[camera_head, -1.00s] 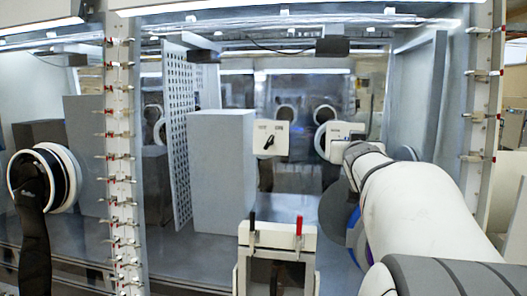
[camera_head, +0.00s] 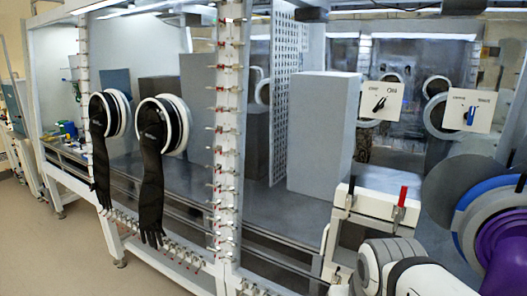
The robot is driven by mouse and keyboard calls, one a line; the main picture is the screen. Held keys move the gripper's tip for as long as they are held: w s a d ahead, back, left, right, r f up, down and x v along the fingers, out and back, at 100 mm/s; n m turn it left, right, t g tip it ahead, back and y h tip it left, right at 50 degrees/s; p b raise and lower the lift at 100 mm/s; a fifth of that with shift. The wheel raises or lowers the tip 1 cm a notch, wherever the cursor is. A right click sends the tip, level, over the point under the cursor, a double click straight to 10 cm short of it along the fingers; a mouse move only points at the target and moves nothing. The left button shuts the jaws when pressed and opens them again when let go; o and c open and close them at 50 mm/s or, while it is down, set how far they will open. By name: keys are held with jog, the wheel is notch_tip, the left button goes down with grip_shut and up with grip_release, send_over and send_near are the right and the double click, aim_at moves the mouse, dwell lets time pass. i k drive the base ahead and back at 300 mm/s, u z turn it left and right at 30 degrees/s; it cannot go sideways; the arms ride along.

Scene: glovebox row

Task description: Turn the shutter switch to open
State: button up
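Two pale switch plates show at the right, in front of the glass. The left plate (camera_head: 381,101) has a black knob (camera_head: 380,105), its handle tilted with the upper end to the right. The right plate (camera_head: 471,109) has a blue knob (camera_head: 470,116) that stands about upright. Each plate has small lettering on both sides above its knob, too small to read surely, so I cannot tell which one is the shutter switch. My arm fills the lower right corner, below the right plate. My gripper cannot be made out.
A large grey block (camera_head: 322,135) stands inside the glovebox left of the plates. A white clamp frame with a red-handled latch (camera_head: 402,197) stands at the front. Black gloves (camera_head: 150,175) hang from ports at the left. The floor (camera_head: 60,265) at the lower left is clear.

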aim_at(471, 114)
jog(key=z, duration=1.15)
jog(key=k, duration=0.5)
jog(key=u, duration=0.1)
jog(key=i, duration=0.5)
